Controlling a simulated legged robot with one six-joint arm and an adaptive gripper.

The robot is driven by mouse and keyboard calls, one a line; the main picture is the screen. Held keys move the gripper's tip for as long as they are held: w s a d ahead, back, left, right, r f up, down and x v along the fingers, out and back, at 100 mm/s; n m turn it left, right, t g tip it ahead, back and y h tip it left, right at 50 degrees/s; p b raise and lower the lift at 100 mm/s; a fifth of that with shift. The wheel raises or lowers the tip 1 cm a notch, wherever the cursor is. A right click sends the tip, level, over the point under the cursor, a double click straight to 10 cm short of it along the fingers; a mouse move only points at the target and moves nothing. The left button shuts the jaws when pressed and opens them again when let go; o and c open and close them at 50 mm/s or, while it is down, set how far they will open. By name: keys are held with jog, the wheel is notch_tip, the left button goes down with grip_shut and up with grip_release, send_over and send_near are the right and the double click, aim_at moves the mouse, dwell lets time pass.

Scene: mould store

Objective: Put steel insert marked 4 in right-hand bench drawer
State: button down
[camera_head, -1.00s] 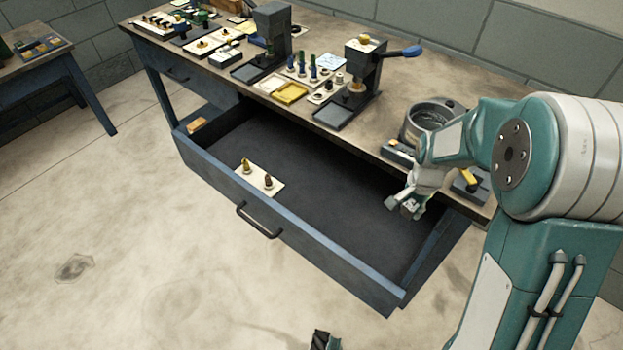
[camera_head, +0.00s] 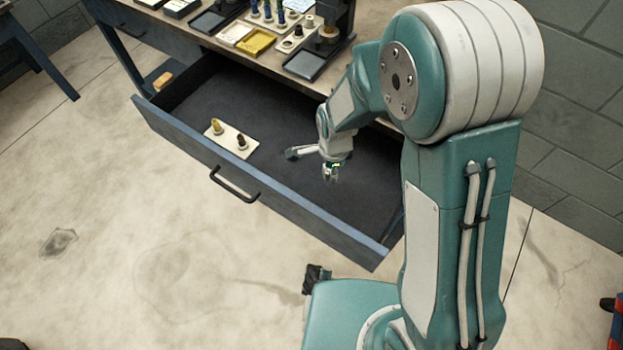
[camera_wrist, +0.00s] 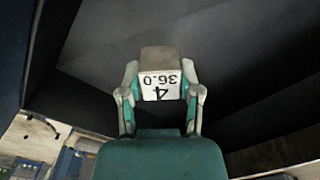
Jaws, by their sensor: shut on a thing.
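The steel insert (camera_wrist: 160,78) is a small block with a brown-grey top and a white face that reads "4" and "36.0", upside down in the wrist view. My gripper (camera_wrist: 160,90) is shut on it, with one finger on each side. In the head view my gripper (camera_head: 330,172) hangs over the right part of the open bench drawer (camera_head: 255,190). The insert is too small to make out clearly there. The drawer has blue walls, a dark floor and a black handle. The dark drawer floor also shows behind the insert in the wrist view (camera_wrist: 240,60).
A white plate (camera_head: 231,142) with two small pegs lies in the drawer's left front part. The bench top (camera_head: 215,44) above holds trays and a press. The drawer floor around my gripper is clear.

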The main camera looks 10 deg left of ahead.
send_over(313, 188)
jog(key=f, duration=0.4)
jog(key=shift+d+f, duration=0.25)
jog(key=f, duration=0.4)
jog(key=shift+a, duration=0.25)
jog(key=shift+a+f, duration=0.1)
jog(key=shift+a, duration=0.1)
jog(key=shift+c, duration=1.5)
grip_release()
jog(key=shift+d, duration=0.2)
